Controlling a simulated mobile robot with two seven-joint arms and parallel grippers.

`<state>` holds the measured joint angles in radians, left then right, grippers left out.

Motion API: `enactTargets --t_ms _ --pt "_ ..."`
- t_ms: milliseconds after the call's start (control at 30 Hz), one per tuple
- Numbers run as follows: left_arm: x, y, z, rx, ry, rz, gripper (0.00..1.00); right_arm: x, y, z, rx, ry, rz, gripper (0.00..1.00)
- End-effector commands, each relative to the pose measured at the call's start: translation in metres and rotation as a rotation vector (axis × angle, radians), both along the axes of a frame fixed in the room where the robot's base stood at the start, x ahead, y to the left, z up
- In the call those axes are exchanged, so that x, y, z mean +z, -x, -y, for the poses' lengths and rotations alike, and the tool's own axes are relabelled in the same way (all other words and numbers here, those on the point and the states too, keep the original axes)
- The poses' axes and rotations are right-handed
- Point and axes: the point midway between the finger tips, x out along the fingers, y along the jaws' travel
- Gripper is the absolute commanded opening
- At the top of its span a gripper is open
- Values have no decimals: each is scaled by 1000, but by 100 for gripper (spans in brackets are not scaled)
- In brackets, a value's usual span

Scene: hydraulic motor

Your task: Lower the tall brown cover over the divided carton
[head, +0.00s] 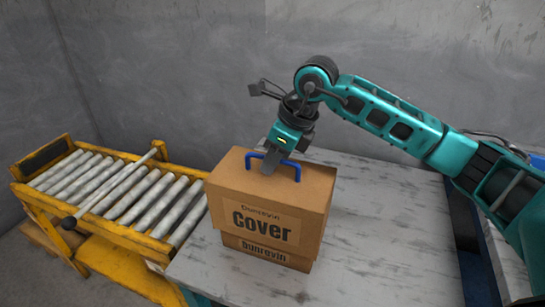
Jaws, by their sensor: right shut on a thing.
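The tall brown cover (265,215) is a box marked "Cover" with a blue handle (297,171) on its top. It sits over the brown carton (268,252), whose lower front strip with the word "Dunrevin" shows beneath the cover's lower edge. The carton stands on the grey table near its left front edge. The carton's inside and dividers are hidden by the cover. My right gripper (272,164) is above the cover's top, shut on the blue handle. My left gripper is not in view.
The worn grey table (385,235) is clear to the right of the carton. A yellow roller conveyor (110,195) stands at the left, with a loose-looking rod (112,186) across it. Grey walls close off the back.

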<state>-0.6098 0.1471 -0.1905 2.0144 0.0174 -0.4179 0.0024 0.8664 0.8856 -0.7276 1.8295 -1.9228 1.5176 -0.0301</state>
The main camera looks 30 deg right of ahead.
Motion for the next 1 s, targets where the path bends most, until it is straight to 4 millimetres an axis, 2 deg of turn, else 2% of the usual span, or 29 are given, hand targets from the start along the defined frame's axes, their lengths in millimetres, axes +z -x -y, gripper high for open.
enactTargets --t_ms 1000 --pt "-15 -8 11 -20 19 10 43 -43 0 0 0 0 0 0"
